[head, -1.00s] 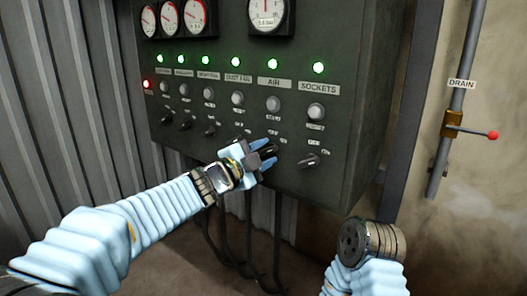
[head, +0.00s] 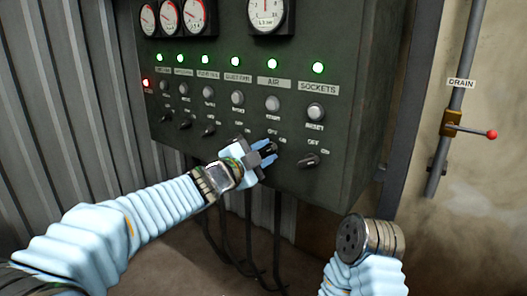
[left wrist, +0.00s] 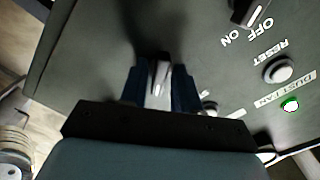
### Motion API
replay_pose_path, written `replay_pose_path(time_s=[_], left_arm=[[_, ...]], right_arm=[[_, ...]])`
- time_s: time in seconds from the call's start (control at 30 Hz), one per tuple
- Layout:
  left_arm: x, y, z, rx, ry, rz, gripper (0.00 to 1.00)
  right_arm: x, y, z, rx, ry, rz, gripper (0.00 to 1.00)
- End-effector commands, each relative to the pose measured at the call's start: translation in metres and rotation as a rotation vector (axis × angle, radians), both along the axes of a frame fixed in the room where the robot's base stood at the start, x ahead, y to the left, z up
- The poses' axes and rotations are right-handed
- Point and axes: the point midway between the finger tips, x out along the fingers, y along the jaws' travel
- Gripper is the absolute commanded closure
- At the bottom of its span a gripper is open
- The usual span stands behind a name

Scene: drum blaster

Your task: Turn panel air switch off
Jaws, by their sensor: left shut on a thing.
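The air switch (head: 271,147) is a dark knob low on the green panel, under the label AIR and a grey START button. Its green lamp (head: 272,64) is lit. My left gripper (head: 267,153) is at this knob, with one blue finger on each side of it. In the left wrist view the two fingers (left wrist: 160,88) are closed around the knob, which shows pale between them. The fingers partly hide the knob, so its exact setting is hard to read. My right gripper's fingers are not seen; only the end of my right arm shows.
The sockets switch (head: 309,160) is close to the right of the left gripper. The dust fan switch (left wrist: 250,10) shows in the left wrist view. Gauges sit at the panel's top. A drain valve with a red-tipped lever (head: 491,134) is on the right wall. Cables hang below the panel.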

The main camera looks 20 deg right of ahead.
Motion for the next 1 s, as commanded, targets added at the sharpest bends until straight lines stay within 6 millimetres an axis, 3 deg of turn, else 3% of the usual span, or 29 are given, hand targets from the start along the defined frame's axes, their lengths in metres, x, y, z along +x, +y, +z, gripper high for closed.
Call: replay_pose_path(time_s=[0.5, 1.0], left_arm=[[0.000, 0.001, 0.002, -0.275, 0.354, 0.001, 0.99], [0.000, 0.000, 0.000, -0.518, 0.666, 0.001, 0.99]], right_arm=[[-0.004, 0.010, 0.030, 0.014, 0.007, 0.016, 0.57], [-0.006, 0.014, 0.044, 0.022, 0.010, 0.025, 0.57]])
